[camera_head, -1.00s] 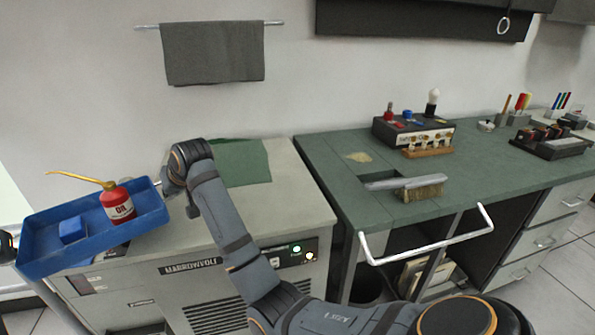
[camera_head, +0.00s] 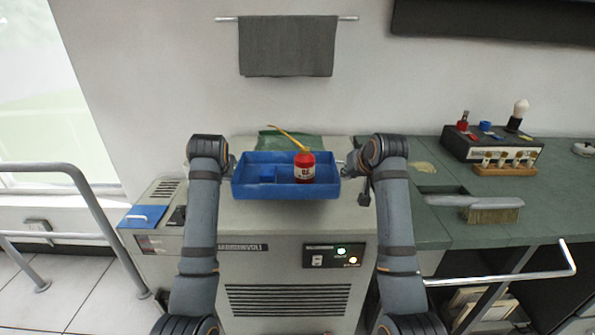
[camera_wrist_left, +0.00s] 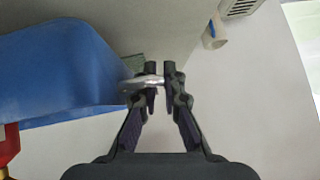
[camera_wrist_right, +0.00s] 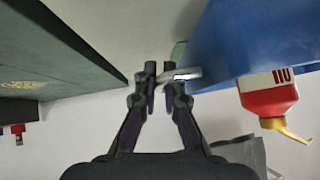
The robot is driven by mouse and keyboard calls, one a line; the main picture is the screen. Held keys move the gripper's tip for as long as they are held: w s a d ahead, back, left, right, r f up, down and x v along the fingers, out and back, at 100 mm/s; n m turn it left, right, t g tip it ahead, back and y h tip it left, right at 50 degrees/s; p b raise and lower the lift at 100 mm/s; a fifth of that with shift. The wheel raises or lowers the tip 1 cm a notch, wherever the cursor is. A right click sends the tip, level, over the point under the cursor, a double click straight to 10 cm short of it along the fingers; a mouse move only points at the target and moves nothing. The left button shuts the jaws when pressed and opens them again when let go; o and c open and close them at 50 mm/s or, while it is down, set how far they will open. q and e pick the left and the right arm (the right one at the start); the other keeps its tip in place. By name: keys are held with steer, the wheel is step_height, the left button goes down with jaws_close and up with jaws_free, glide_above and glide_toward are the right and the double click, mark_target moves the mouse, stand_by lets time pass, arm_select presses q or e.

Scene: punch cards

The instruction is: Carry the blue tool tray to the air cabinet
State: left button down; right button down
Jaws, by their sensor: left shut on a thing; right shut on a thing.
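The blue tool tray (camera_head: 250,189) is level above the top of the beige air cabinet (camera_head: 225,270); I cannot tell whether it touches. My left gripper (camera_head: 233,162) is shut on the tray's left handle, a metal bar that shows in the left wrist view (camera_wrist_left: 140,84). My right gripper (camera_head: 347,166) is shut on the right handle, which shows in the right wrist view (camera_wrist_right: 186,74). The fingertips are small in the head view.
A green sheet (camera_head: 275,142) lies on the cabinet top behind the tray. A green workbench (camera_head: 440,205) with a brush (camera_head: 492,214) and a control box (camera_head: 490,147) adjoins at right. A grey rail (camera_head: 85,190) stands at left. A towel (camera_head: 287,48) hangs on the wall.

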mark_target(230, 198)
arm_select(q)
steer(key=shift+a, duration=0.1)
